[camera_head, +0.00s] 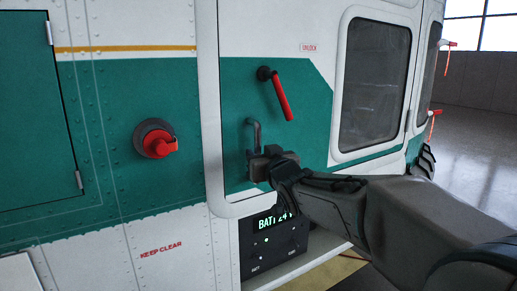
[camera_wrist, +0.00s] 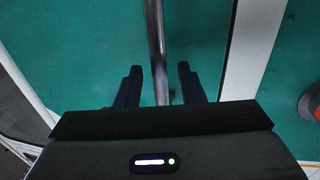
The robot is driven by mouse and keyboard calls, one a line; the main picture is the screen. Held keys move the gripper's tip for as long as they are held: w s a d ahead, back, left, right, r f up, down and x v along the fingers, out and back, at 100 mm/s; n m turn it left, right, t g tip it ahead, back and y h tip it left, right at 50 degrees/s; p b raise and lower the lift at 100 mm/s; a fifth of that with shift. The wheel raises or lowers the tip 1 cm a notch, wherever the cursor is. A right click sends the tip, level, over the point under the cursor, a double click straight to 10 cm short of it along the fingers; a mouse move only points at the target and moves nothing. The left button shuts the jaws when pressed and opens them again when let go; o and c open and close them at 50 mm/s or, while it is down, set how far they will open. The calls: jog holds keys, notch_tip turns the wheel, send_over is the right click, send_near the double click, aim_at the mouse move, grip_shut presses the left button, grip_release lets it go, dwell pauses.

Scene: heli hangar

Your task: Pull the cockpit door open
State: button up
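The cockpit door (camera_head: 235,190) is white with a green band and a window, and its left edge meets the fuselage. I cannot tell whether it stands slightly ajar. A red lever (camera_head: 281,100) slants down to the right from a dark pivot on the door. Below it is a grey metal grab handle (camera_head: 253,128), also visible as a bar in the wrist view (camera_wrist: 156,40). My gripper (camera_head: 258,160) is at the lower part of this handle. In the wrist view, the open fingers (camera_wrist: 161,85) stand on either side of the bar, with gaps showing.
A red round fitting (camera_head: 160,146) sits on the fuselage left of the door. A battery box (camera_head: 272,240) stands below the door's lower edge. Red-tagged fittings (camera_head: 434,122) project at the far right. Open hangar floor (camera_head: 480,170) lies to the right.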

jog(key=shift+x, duration=1.2)
